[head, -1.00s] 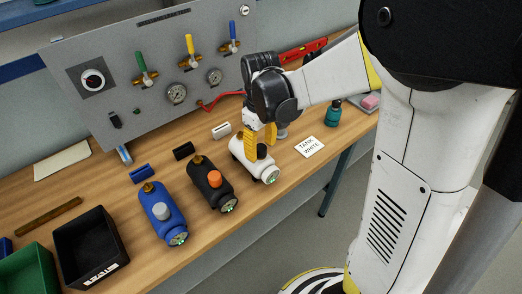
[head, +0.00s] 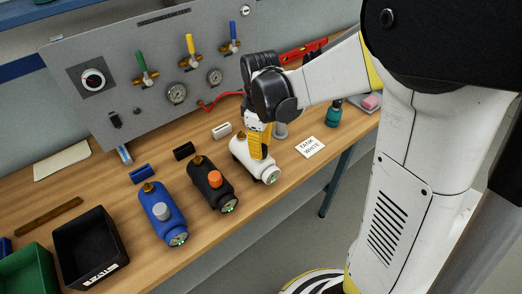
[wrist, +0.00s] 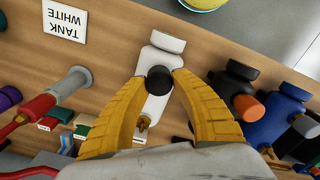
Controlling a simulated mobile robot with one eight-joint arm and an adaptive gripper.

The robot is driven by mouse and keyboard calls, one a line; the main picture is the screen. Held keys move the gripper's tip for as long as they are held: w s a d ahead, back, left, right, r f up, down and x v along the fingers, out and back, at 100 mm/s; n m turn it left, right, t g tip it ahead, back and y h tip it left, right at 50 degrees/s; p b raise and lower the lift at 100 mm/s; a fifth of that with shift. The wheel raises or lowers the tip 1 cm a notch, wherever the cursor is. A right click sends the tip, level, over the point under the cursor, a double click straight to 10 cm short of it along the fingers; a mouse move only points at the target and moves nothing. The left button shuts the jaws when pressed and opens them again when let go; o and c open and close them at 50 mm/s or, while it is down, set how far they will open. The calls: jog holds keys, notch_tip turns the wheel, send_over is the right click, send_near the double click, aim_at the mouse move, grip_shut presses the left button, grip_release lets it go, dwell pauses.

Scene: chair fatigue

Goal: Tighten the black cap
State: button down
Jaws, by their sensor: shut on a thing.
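The white tank (head: 243,152) lies on the wooden bench, to the right of the black and blue tanks. Its black cap (wrist: 159,80) shows in the wrist view, on top of the white body (wrist: 154,106). My gripper (head: 259,150) points down over the tank. In the wrist view, the yellow fingers of my gripper (wrist: 160,75) sit on either side of the black cap and are shut on it. In the head view the fingers hide the cap. How tightly the cap sits cannot be seen.
A "TANK WHITE" card (head: 310,147) lies to the right. A gauge panel (head: 120,90) stands behind. A black bin (head: 90,248) is front left.

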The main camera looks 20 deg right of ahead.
jog(key=m, duration=0.3)
jog(key=shift+d+f, duration=0.1)
jog(key=shift+m, duration=0.4)
jog(key=shift+d, duration=0.1)
jog(key=m, duration=0.4)
jog(key=shift+s, duration=0.1)
jog(key=c, duration=1.2)
grip_release()
jog(key=shift+d, duration=0.1)
jog(key=shift+o, duration=0.7)
jog(key=shift+w+d, duration=0.1)
jog(key=shift+w, duration=0.1)
jog(key=shift+s, duration=0.1)
jog(key=n, duration=0.4)
jog(key=shift+a+b, duration=0.2)
jog(key=shift+b, duration=0.1)
